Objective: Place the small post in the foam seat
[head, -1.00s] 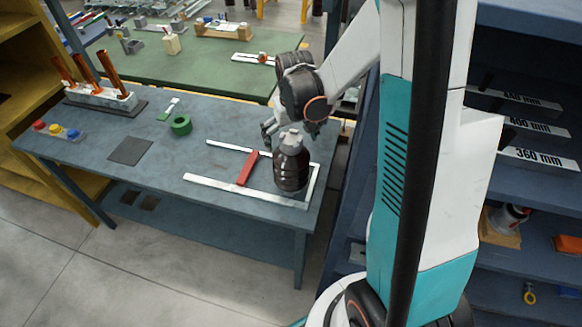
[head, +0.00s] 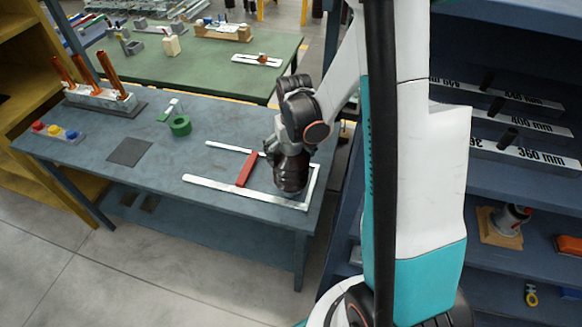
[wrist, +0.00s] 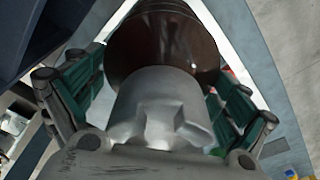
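A dark brown, glossy ribbed post (head: 291,172) stands upright at the right end of the blue table, inside a flat white U-shaped outline. In the wrist view the brown body (wrist: 165,40) shows beyond a grey metal cap (wrist: 160,105). My gripper (head: 277,148) is at the top of this post, fingers down either side. In the wrist view its green-padded fingers flank the cap, with gaps visible, so it looks open. I cannot tell whether this is the small post. A dark grey square pad (head: 130,151) lies bare on the table; no foam seat is clearly recognisable.
A red bar (head: 247,168) lies across the white outline (head: 240,193). A green tape roll (head: 180,125), a block with copper rods (head: 100,95) and coloured knobs (head: 55,130) are farther left. Blue shelves with labelled strips (head: 545,158) stand close on the right.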

